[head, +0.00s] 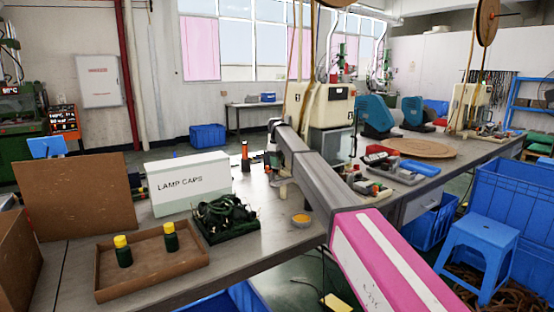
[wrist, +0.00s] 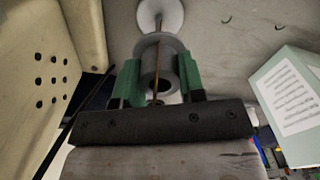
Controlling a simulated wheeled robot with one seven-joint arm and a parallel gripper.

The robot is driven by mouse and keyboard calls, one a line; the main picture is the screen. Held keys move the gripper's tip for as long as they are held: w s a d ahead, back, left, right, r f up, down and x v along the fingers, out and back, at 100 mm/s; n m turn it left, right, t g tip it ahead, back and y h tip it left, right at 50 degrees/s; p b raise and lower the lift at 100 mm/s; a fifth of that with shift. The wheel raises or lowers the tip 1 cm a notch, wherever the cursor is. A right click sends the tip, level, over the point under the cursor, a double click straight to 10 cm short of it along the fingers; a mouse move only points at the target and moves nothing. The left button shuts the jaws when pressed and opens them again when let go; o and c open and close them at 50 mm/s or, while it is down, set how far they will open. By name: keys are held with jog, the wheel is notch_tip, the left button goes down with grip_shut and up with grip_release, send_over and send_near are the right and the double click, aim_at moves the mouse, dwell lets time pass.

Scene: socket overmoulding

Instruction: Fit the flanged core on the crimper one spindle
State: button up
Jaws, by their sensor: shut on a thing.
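In the wrist view, my gripper (wrist: 157,86) is shut on the flanged core (wrist: 172,57), a grey ring-ended cylinder with a dark bore, held between two green fingers. A thin brown rod, apparently the spindle (wrist: 159,23), runs from a pale round disc (wrist: 174,14) towards the core and lines up with its bore. I cannot tell whether the rod passes through the bore or only in front of it. The cream crimper (head: 331,107) stands behind my arm in the head view. The core and fingertips are mostly hidden there.
A cream panel with holes (wrist: 30,90) is close on the left in the wrist view. The LAMP CAPS box (head: 187,183), a dark cable tray (head: 227,216) and a brown tray (head: 150,277) with two yellow-topped bottles stand on the bench left of my arm.

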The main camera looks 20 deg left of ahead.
jog(key=shift+f, duration=1.7)
jog(key=shift+f, duration=2.5)
jog(key=o, duration=1)
notch_tip(320, 180, up, 11)
jog(key=shift+f, duration=0.15)
jog(key=shift+s, duration=0.1)
